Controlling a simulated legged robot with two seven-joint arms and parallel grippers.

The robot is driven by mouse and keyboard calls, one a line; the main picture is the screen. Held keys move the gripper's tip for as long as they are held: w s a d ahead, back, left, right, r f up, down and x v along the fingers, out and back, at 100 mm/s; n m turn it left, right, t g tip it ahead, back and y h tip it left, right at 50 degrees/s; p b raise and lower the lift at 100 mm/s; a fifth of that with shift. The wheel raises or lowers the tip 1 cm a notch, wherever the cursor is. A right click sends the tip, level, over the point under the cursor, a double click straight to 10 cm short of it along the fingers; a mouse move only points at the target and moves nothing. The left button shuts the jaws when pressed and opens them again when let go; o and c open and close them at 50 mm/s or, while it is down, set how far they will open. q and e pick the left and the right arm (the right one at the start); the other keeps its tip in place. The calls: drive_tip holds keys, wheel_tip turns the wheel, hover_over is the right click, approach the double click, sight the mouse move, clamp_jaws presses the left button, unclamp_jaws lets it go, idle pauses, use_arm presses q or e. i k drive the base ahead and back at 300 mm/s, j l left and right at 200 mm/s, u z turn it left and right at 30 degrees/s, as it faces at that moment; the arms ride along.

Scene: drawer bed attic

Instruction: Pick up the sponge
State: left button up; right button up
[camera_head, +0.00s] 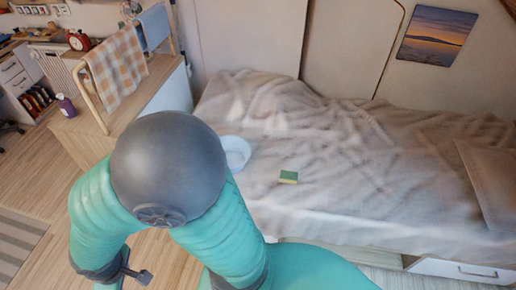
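The sponge (288,177) is a small block with a green top and a yellowish side. It lies flat on the rumpled beige cover of the bed (330,210), near its front left part, with bare cover around it. One of my teal arms, with a large grey ball joint, fills the lower left and middle, to the left of and in front of the sponge. Its lower end runs out of the bottom of the picture. I make out neither gripper, and nothing of mine touches the sponge.
A white bowl (238,151) sits on the bed left of the sponge, partly behind my arm. A pillow (490,180) lies at the right. A wooden cabinet with a towel rack (118,75) stands at the left. A drawer (462,270) shows under the bed.

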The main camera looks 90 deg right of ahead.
sight(286, 176)
drive_tip(key=k+l+z, duration=0.1)
drive_tip(key=z, duration=0.3)
drive_tip(key=l+z, duration=0.2)
drive_tip(key=z, duration=0.25)
drive_tip(key=l+z, duration=0.2)
drive_tip(key=z, duration=0.2)
drive_tip(key=i+l+z, duration=0.1)
drive_tip(key=z, duration=0.15)
drive_tip(key=i+z, duration=0.25)
drive_tip(key=l+z, duration=0.1)
drive_tip(key=z, duration=0.75)
drive_tip(key=i+z, duration=0.15)
drive_tip(key=z, duration=0.3)
drive_tip(key=l+z, duration=0.1)
drive_tip(key=z, duration=0.35)
drive_tip(key=i, duration=0.05)
